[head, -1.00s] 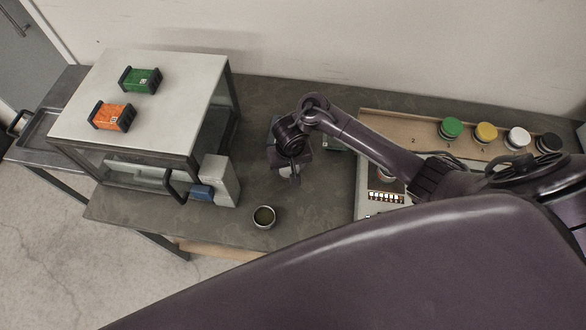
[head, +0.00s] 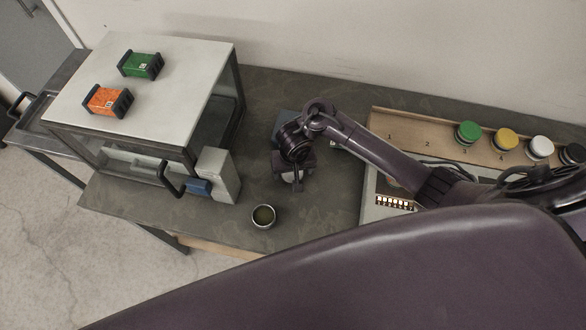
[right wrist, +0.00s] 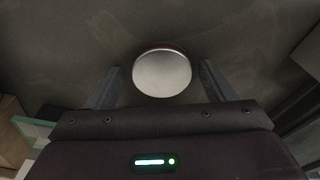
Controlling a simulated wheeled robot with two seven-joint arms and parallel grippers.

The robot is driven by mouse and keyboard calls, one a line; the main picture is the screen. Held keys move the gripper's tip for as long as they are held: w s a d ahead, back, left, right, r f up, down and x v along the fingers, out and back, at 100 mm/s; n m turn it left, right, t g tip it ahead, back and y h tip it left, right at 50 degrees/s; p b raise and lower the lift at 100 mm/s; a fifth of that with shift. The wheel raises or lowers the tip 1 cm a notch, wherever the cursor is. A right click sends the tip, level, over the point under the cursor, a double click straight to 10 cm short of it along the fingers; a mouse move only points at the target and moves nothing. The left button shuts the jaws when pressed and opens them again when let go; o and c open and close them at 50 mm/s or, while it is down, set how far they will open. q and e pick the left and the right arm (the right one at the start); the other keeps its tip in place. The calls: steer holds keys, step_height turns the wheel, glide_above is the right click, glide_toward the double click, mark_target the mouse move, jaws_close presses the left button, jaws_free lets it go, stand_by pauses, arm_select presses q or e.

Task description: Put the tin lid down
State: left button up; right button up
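The tin lid (right wrist: 162,73) is a round silver disc with a thin reddish far edge. It lies flat over the dark worktop, between the spread fingertips of my right gripper (right wrist: 160,82), with a gap on each side. My right gripper (head: 292,184) is open and points down at the worktop in the head view, where it partly covers the lid. My left gripper is not in view.
A pale-topped cabinet (head: 190,65) stands at left, bearing a green box (head: 141,65) and an orange box (head: 107,100). A grey block (head: 218,175) stands beside it. At right are a control panel (head: 395,200) and a wooden rack (head: 400,125) with several coloured caps.

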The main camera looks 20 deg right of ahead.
steer(key=shift+r, duration=0.3)
step_height(320, 180, up, 12)
steer(key=s+p, duration=0.1)
steer(key=p, duration=0.8)
steer(key=shift+s+a, duration=0.15)
steer(key=shift+s, duration=0.05)
steer(key=shift+f, duration=0.15)
